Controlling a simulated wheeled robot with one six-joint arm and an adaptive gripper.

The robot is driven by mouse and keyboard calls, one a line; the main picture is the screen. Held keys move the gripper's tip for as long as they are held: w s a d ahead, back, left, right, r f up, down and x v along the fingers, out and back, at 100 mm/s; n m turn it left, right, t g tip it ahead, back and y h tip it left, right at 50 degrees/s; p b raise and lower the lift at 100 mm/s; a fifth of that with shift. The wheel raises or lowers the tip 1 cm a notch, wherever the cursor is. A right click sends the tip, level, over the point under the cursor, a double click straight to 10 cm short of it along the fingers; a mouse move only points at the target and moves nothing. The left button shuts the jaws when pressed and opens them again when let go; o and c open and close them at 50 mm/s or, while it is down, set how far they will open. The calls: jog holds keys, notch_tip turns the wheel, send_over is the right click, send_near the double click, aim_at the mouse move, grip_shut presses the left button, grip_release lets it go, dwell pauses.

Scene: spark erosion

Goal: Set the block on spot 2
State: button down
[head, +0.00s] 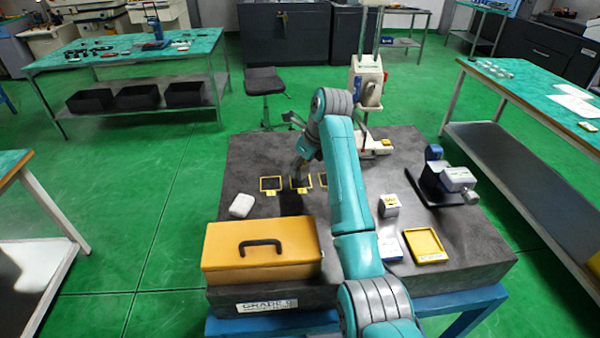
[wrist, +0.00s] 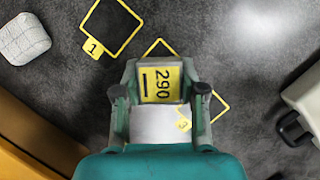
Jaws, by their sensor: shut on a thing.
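The block (wrist: 160,68) is grey with a yellow label reading 290. In the wrist view it sits between the two fingers of my gripper (wrist: 160,92), which is shut on it. Three yellow square outlines lie on the dark stone plate. Spot 1 (wrist: 136,36) is clear, up and left of the block. Spot 2 (head: 301,178) is the middle outline; in the wrist view the block and gripper hide most of it. Spot 3 (wrist: 221,96) is right of the gripper and partly covered. In the head view my gripper (head: 302,160) is over the middle outline, and the block is hard to make out.
A white pad (head: 242,205) lies left of the spots. An orange case (head: 225,240) stands in front on the plate (head: 345,285). A white cube (head: 389,205), a yellow tray (head: 408,245), a vise-like device (head: 458,178) and a white-based stand (head: 374,148) are to the right.

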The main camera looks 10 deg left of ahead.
jog(key=shift+f, duration=1.2)
jog(key=shift+f, duration=0.1)
jog(key=c, duration=0.7)
grip_release()
jog(key=shift+o, duration=0.2)
